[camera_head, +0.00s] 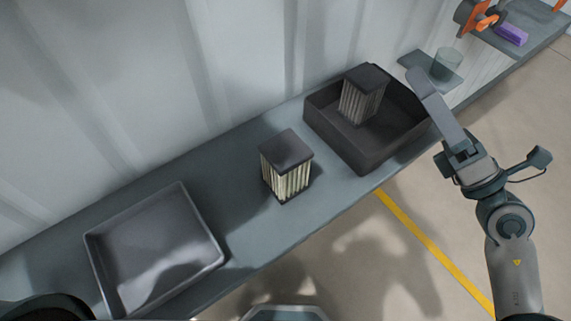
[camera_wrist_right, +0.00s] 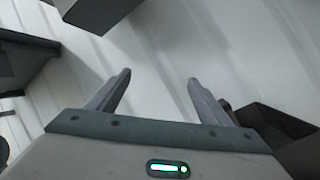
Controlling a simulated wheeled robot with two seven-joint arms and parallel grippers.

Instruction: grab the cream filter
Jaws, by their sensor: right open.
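The cream filter (camera_head: 287,178) stands upright on the grey shelf (camera_head: 245,220), between two trays. It has a dark square cap and cream pleats. A second filter (camera_head: 360,101) with greyer pleats and a dark cap stands in the dark bin (camera_head: 381,157). My right gripper (camera_head: 422,83) is right of that bin, apart from the cream filter. In the right wrist view my right gripper (camera_wrist_right: 158,80) has its fingers spread with nothing between them. My left gripper is not in view.
An empty grey tray (camera_head: 150,245) lies at the left of the shelf. A clear glass (camera_head: 446,63), a purple block (camera_head: 511,34) and an orange part (camera_head: 487,22) are at the upper right. A pale corrugated wall (camera_head: 130,90) runs behind the shelf.

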